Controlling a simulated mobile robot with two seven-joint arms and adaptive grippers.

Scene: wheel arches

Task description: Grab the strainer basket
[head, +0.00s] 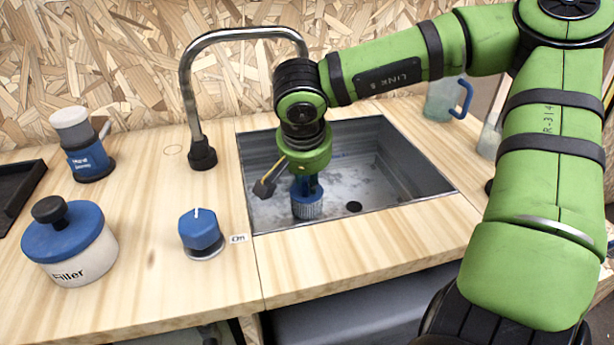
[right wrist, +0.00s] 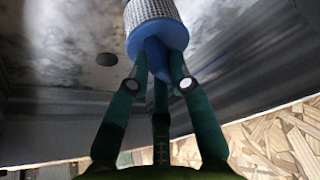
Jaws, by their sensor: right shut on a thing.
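The strainer basket (head: 307,206) is a small ribbed cylinder with a blue top, inside the metal sink (head: 395,170). In the right wrist view the strainer basket (right wrist: 155,22) shows a blue rim and a grey mesh body. My right gripper (head: 305,184) reaches down into the sink, shut on the blue part at the top of the basket. In the right wrist view the fingers (right wrist: 155,68) close around the blue stem. I cannot tell whether the basket touches the sink floor. My left gripper is not in view.
The faucet (head: 190,90) arches behind the sink. A blue knob (head: 201,232) stands left of the sink. A blue-lidded pot (head: 70,243) and a hand pump (head: 84,145) stand further left. A clear pitcher (head: 443,100) stands at the back right. The counter's middle left is clear.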

